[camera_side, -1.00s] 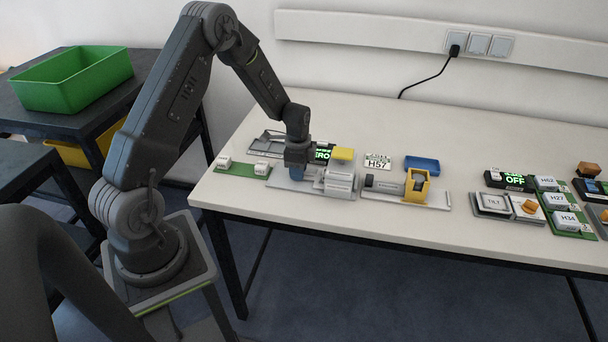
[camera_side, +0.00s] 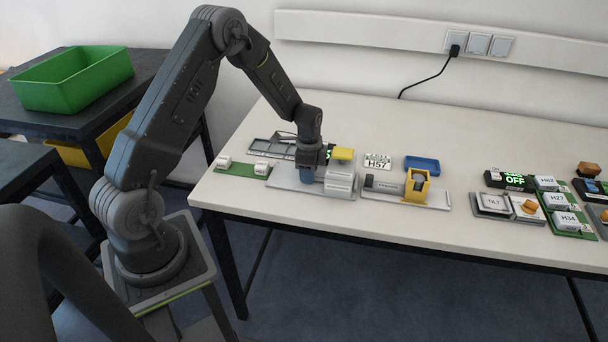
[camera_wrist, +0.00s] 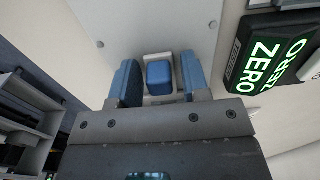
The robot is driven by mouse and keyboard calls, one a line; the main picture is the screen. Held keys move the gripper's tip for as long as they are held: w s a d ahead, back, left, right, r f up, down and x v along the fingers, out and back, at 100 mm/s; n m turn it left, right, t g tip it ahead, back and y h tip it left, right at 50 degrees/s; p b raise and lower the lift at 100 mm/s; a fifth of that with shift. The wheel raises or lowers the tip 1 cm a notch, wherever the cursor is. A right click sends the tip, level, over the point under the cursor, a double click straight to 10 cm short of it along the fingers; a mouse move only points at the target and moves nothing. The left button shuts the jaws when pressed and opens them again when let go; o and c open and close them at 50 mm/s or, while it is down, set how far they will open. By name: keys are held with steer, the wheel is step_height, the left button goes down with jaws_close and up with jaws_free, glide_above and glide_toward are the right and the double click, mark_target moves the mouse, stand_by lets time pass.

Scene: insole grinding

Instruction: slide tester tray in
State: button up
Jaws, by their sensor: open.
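My gripper (camera_side: 307,178) points down over the grey tester (camera_side: 338,184) at the left of the table. In the wrist view my gripper (camera_wrist: 159,64) is open, with its two blue fingers apart. A blue block-shaped handle (camera_wrist: 159,77) stands on a pale plate between the fingers, with a gap visible on each side. I take this as the tester tray's handle; in the side view my gripper hides it.
A green board (camera_side: 240,169) with two white blocks lies left of the tester, and a grey frame (camera_side: 262,147) lies behind. A yellow-ended fixture (camera_side: 417,186), an H57 card (camera_side: 377,161) and a blue tray (camera_side: 422,163) stand to the right. The table's front edge is close.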

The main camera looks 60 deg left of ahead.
steer(key=shift+r, duration=3.5)
steer(key=s+d+r+n+t, duration=0.1)
steer(key=s+d+r+n, duration=0.1)
steer(key=s+d+r, duration=0.35)
steer(key=s+d+r+n+t, duration=0.25)
steer(key=d+r, duration=0.35)
steer(key=r, duration=0.5)
steer(key=s+d+r+n+t, duration=0.1)
steer(key=s+d+r+n, duration=0.1)
steer(key=s, duration=0.5)
steer(key=s+d+r+n+t, duration=0.1)
steer(key=s+d+r+n, duration=0.1)
steer(key=s+d, duration=0.3)
steer(key=s+r, duration=0.1)
steer(key=s, duration=0.1)
steer(key=shift+s, duration=0.4)
